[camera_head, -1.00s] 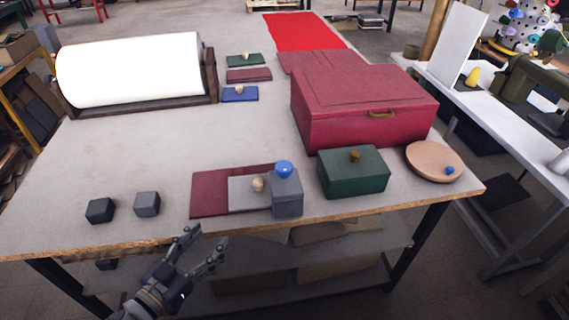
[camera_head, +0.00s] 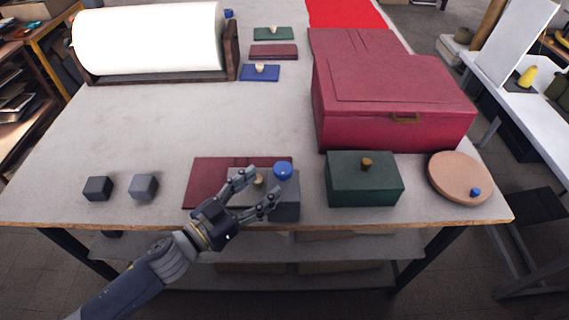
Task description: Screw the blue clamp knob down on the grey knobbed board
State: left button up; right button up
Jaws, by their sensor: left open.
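The blue clamp knob (camera_head: 283,170) is a round ball on top of a grey block (camera_head: 289,209) near the table's front edge. The block stands at the right end of the flat grey board (camera_head: 233,172), which bears a small tan knob (camera_head: 258,180) and lies on a maroon board (camera_head: 204,181). My left gripper (camera_head: 263,185) is open, its fingers pointing right over the grey board, around the tan knob as seen from here, just left of and below the blue knob. The fingers partly hide the grey board and block. Whether they touch anything cannot be told. My right gripper is not in view.
A green box (camera_head: 364,185) stands right of the block, with a large red case (camera_head: 395,105) behind. A round tan plate (camera_head: 460,177) with another blue knob (camera_head: 475,192) lies at right. The table's middle left is clear.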

aim_at(276, 174)
pick_arm(q)
jog(key=p+x, duration=0.1)
jog(key=x, duration=0.4)
jog(key=shift+w+d+r, duration=0.15)
jog(key=shift+w, duration=0.05)
jog(key=shift+p+x, duration=0.3)
jog(key=shift+x, duration=0.9)
jog(key=shift+f, duration=0.25)
jog(key=c, duration=0.9)
jog(key=shift+c, duration=0.8)
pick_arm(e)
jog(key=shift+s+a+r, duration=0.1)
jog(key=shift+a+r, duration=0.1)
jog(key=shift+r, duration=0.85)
